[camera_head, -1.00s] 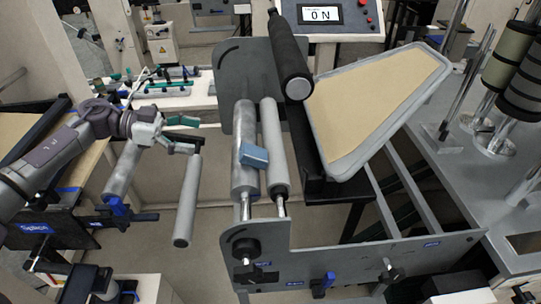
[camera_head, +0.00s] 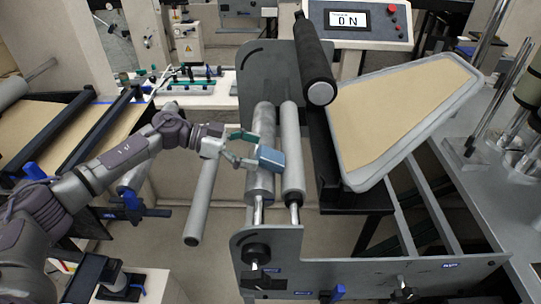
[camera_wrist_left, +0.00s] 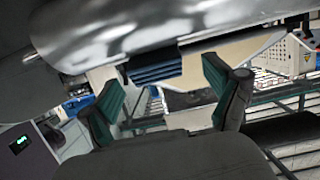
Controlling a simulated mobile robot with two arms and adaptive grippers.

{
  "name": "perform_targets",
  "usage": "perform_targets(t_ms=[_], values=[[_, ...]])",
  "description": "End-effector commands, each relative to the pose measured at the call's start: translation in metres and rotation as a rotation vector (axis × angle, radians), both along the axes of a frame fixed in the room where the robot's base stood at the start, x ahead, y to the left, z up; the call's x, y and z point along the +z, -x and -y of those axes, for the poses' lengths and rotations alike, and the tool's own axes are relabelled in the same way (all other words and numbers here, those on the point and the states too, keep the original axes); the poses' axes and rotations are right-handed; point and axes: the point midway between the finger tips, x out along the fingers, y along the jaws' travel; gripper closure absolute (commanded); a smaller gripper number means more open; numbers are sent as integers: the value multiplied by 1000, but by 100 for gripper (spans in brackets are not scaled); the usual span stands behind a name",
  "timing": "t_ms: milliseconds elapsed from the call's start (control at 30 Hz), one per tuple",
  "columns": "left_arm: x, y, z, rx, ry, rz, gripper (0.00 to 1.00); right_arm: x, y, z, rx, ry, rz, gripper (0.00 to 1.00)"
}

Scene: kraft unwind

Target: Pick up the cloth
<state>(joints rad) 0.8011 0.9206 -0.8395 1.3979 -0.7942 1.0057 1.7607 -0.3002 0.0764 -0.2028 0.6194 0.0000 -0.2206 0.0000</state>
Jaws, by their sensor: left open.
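The blue folded cloth (camera_head: 271,158) rests over the pair of grey metal rollers (camera_head: 261,183) in the middle of the head view. My left gripper (camera_head: 249,149) is open, with its green-padded fingers just left of the cloth and nothing held between them. Whether a finger touches the cloth is hard to tell. In the left wrist view the cloth (camera_wrist_left: 156,75) shows as dark blue layers beyond and between the open fingers (camera_wrist_left: 165,88), under the shiny roller (camera_wrist_left: 150,35). My right gripper is not in view.
A thick black roller (camera_head: 314,60) and a grey-rimmed tan panel (camera_head: 400,110) stand right of the cloth. A loose-looking grey roller (camera_head: 202,200) hangs below my left arm. The machine's front plate (camera_head: 330,270) is nearer. A control box (camera_head: 362,22) reads ON.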

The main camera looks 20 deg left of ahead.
Motion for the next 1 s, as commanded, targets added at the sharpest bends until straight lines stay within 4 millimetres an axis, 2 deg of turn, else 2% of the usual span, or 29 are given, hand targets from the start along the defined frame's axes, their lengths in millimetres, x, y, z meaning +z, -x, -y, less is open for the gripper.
perform_targets(t_ms=[100,233,567,900,933,1000], values=[[3,-3,19,-4,3,-1,10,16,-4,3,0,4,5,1],[-5,-8,36,-3,2,0,10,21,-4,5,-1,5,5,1],[-10,-10,42,0,0,1,10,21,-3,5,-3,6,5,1],[-9,-10,42,-1,1,1,65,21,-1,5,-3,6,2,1],[-9,-10,42,-1,1,1,70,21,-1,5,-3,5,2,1],[-9,-10,42,-2,1,2,70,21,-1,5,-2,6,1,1]])
